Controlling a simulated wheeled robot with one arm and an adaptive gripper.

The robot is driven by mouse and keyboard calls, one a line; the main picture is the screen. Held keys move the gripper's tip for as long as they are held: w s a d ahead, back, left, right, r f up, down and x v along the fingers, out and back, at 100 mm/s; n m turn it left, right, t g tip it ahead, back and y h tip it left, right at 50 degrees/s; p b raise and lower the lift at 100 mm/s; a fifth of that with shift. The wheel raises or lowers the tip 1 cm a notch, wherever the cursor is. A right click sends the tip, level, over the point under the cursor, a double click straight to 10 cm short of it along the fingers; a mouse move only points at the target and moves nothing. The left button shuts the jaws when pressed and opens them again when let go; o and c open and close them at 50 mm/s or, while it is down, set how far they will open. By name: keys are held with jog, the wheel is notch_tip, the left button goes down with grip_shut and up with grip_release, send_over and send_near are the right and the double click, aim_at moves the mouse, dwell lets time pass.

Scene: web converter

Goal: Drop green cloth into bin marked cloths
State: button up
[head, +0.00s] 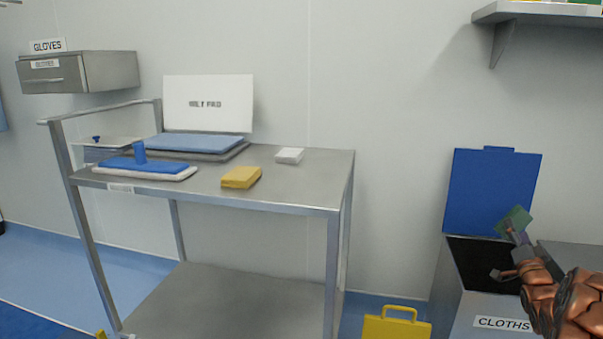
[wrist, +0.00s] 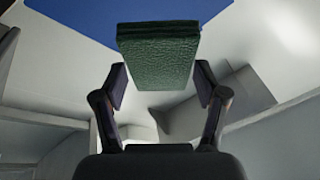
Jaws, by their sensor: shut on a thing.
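The green cloth (head: 514,222) is a small folded block at the tip of my gripper (head: 508,248). In the wrist view the green cloth (wrist: 157,55) sits at the ends of the two fingers (wrist: 158,85), which are shut on it. The bin marked CLOTHS (head: 450,290) stands at the lower right of the head view, with its blue lid (head: 490,185) raised at the back. Its dark opening lies below and around my gripper in that view. My arm hides part of the bin's right side.
A steel trolley (head: 300,190) stands to the left with a yellow cloth (head: 241,177), a white block (head: 289,155) and a blue mop pad (head: 145,165). A yellow handled thing (head: 397,326) stands on the floor left of the bin. A wall shelf (head: 540,14) is above.

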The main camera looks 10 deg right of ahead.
aim_at(519, 215)
notch_tip(519, 215, down, 6)
jog(key=b, duration=0.5)
jog(key=shift+d+f, duration=0.2)
jog(key=o, duration=1.1)
jog(key=shift+r, duration=0.15)
notch_tip(519, 215, up, 10)
jog(key=shift+f, duration=0.15)
